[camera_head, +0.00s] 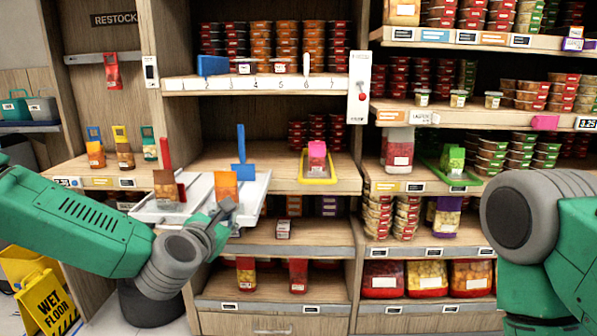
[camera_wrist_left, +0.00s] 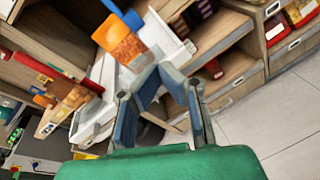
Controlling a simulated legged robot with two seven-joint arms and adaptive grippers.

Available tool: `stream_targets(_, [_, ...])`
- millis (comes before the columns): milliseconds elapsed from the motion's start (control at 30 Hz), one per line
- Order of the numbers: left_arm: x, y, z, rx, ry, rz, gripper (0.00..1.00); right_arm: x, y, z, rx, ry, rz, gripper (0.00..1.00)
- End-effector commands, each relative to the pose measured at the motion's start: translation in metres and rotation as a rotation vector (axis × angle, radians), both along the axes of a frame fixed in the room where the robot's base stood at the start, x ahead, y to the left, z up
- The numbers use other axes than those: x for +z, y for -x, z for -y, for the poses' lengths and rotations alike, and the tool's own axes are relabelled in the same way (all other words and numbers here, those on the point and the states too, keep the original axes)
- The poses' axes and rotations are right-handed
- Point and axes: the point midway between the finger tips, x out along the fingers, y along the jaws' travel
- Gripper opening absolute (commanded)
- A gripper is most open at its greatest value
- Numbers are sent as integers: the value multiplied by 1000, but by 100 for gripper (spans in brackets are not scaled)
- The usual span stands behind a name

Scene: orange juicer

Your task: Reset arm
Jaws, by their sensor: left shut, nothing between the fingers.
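My left arm, green with grey joints, reaches in from the left in the head view. Its gripper (camera_head: 224,212) is in front of the white tray (camera_head: 256,196) on the shelf unit. In the left wrist view my left gripper (camera_wrist_left: 158,76) has its blue-grey fingers drawn together at the tips, with nothing between them. An orange packet (camera_head: 226,187) stands on the tray just behind the gripper; it also shows in the left wrist view (camera_wrist_left: 118,38). My right arm shows at the right edge of the head view, but its gripper is out of frame.
A brown-topped container (camera_head: 166,187) stands on the tray's left part. A blue scoop (camera_head: 242,160) stands upright behind. A yellow tray (camera_head: 318,181) with a pink-topped container is on the shelf to the right. A yellow wet floor sign (camera_head: 48,303) stands at lower left.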

Motion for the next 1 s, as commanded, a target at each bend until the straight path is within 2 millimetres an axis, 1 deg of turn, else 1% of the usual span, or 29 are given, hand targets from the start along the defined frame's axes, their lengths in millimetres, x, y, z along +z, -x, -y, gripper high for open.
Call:
stream_targets(33, [-18,9,6,-33,-67,-24,0,1,0,0,0,0,0,40])
stream_targets(167, [-70,38,17,-151,-289,-87,0,3,0,0,0,0,0,40])
stream_targets(200, [-91,52,21,-203,-376,-111,0,3,0,0,0,0,-1,40])
stream_targets(267, [-123,76,24,-294,-521,-147,0,4,0,0,0,0,-1,40])
stream_targets(300, [-147,96,24,-368,-629,-172,0,5,0,0,0,0,-1,40])
stream_targets(367, [-181,128,21,-489,-791,-207,0,7,0,0,0,0,-1,40])
stream_targets(400, [-202,150,17,-575,-896,-226,0,8,0,0,0,0,-1,40])
stream_targets(467, [-232,185,9,-717,-1050,-251,0,9,0,0,0,0,0,40])
stream_targets(500, [-249,209,1,-815,-1150,-263,0,10,0,0,0,0,0,40])
stream_targets(567, [-272,247,-13,-976,-1292,-276,0,11,0,0,0,0,-1,40])
stream_targets(600, [-285,272,-25,-1090,-1381,-281,0,12,0,0,0,0,0,40])
stream_targets(667, [-301,309,-44,-1264,-1501,-282,0,14,0,0,0,0,0,40])
stream_targets(700, [-308,332,-57,-1379,-1571,-276,0,15,0,0,0,0,0,40])
stream_targets(800, [-317,381,-89,-1644,-1699,-250,0,16,0,0,0,0,0,40])
stream_targets(900, [-319,414,-113,-1848,-1770,-216,0,17,0,0,0,0,0,40])
stream_targets(1000, [-318,433,-127,-1969,-1801,-190,0,18,0,0,0,0,0,40])
